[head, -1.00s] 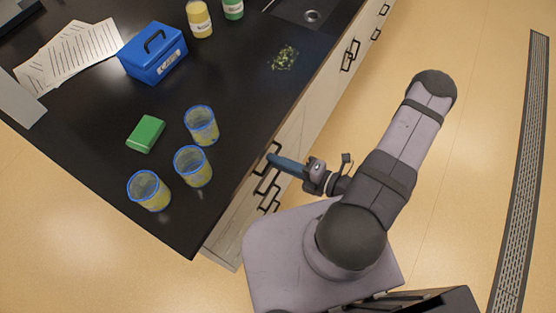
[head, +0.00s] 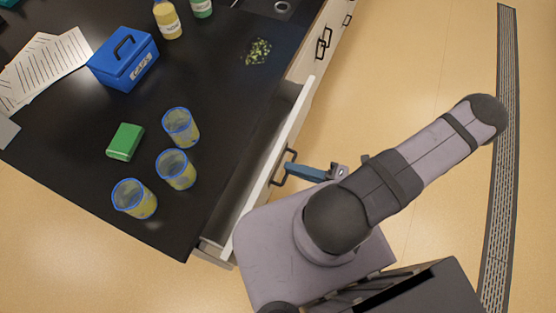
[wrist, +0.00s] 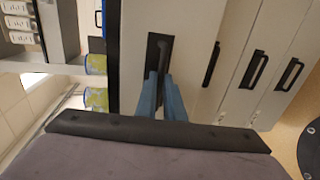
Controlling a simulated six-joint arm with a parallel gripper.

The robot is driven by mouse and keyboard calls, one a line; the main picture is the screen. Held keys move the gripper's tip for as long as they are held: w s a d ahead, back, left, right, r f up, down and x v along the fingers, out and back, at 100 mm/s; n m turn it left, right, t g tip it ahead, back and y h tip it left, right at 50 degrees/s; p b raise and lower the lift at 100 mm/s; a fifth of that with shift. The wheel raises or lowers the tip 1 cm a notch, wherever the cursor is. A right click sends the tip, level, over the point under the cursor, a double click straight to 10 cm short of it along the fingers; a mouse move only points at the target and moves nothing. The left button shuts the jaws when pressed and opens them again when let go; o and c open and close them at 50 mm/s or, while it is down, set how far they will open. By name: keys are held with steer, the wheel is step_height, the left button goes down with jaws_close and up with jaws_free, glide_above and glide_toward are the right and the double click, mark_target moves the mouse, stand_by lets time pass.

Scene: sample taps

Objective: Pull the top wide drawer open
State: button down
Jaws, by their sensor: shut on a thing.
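The top wide drawer (head: 262,180) is pulled partway out from under the black counter in the head view, with a dark gap showing between its front and the counter edge. My gripper (head: 293,169) has blue fingers and is at the drawer's black bar handle (head: 279,178), shut on it. In the wrist view my gripper's two blue fingers (wrist: 162,95) close around the black handle (wrist: 160,50) on the pale drawer front (wrist: 195,25). The fingertips are partly hidden by the handle.
Three blue-rimmed cups (head: 180,127), a green block (head: 125,141) and a blue box (head: 123,57) stand on the black counter (head: 215,100). Other handles (head: 323,43) line the cabinet front. My base is close to the drawer's near end. The tan floor to the right is open.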

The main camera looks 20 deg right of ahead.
steer(key=f+b+v, duration=0.1)
steer(key=f+v, duration=0.2)
steer(key=v, duration=1.2)
steer(key=shift+s+d, duration=0.4)
steer(key=shift+s, duration=0.05)
steer(key=shift+f, duration=0.1)
steer(key=c, duration=1.9)
jaws_free()
steer(key=shift+o, duration=0.2)
steer(key=shift+b, duration=0.3)
steer(key=b+v, duration=0.2)
steer(key=v, duration=0.5)
